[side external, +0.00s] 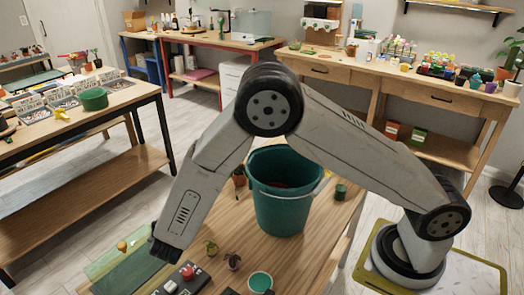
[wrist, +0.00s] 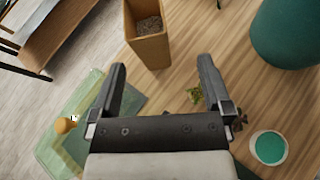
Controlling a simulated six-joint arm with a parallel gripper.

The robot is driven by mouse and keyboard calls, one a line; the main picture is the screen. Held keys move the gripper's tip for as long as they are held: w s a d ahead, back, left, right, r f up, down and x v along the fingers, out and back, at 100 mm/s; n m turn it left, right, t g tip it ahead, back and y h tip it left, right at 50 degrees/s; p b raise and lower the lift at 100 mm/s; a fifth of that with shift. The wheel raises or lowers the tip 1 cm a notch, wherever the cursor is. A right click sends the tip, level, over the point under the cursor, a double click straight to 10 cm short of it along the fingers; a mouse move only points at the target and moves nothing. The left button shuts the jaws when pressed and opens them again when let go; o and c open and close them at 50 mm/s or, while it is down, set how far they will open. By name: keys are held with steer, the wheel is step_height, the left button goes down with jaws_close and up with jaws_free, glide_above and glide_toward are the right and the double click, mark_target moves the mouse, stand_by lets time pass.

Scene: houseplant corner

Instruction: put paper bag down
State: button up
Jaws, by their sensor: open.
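A brown paper bag (wrist: 150,50), open at the top and filled with dark grainy material, stands upright on the wooden table in the wrist view. It is just beyond my fingertips, near the table's left edge. I cannot make it out in the side view, where my arm covers part of the table. My gripper (wrist: 161,62) is open, with its two dark fingers spread wide and nothing held between them. In the side view the dark end of my gripper (side external: 163,250) is low over the table's left side, its fingers mostly hidden.
A large green bucket (side external: 280,205) stands right of my gripper; it also shows in the wrist view (wrist: 288,35). A green mat (side external: 125,272) lies at the table's left. Small plants (side external: 233,260), a teal-filled cup (side external: 260,282) and a red-buttoned box (side external: 180,280) are near the front.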

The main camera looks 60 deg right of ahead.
steer(key=s+d+r+m+g+y, duration=0.3)
steer(key=s+d+m, duration=0.3)
steer(key=s+m, duration=0.4)
steer(key=s+d+r+m+g+y, duration=0.3)
steer(key=s+d+m+y, duration=0.3)
steer(key=s+m, duration=0.4)
steer(key=r+m, duration=0.1)
steer(key=m, duration=0.4)
steer(key=shift+d+m+y, duration=0.2)
steer(key=shift+m+y, duration=0.1)
steer(key=shift+m, duration=0.1)
